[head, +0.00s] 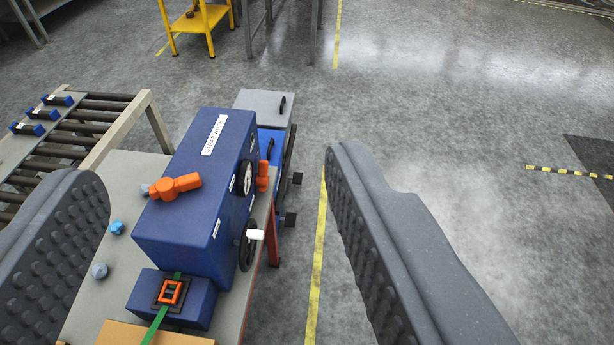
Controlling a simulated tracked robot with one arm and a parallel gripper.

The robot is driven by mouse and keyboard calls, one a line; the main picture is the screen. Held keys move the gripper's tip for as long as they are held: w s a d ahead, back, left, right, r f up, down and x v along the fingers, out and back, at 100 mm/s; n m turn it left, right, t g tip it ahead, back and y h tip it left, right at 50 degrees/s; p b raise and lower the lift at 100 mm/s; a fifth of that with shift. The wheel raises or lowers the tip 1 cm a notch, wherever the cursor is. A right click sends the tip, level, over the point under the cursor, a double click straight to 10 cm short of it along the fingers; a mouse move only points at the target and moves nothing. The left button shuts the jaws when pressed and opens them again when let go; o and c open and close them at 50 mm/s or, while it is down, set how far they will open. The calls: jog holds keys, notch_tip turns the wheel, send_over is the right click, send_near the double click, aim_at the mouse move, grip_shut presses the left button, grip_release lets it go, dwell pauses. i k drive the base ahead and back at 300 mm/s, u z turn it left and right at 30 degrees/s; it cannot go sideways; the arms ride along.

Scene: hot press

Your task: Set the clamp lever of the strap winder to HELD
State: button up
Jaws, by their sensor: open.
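The strap winder (190,225) is a blue box on a bench below and ahead of me, with a white label on its top. An orange lever (175,186) lies on the top near its left edge. A second orange part (263,177) sticks out on the right side, beside a dial. I cannot tell which is the clamp lever, and no HELD mark is readable. My gripper (212,175) is open and empty. Its two grey studded fingers stand wide apart, one on each side of the winder in the picture.
A black handwheel with a white knob (255,234) sits on the winder's right side. An orange buckle (171,292) with green strap is in front. A roller conveyor (75,140) stands at left, a grey cabinet (263,103) behind. The floor at right is clear.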

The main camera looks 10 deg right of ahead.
aim_at(262, 179)
jog(key=k, duration=0.65)
jog(key=z, duration=0.25)
jog(key=i, duration=1.5)
jog(key=z, duration=0.2)
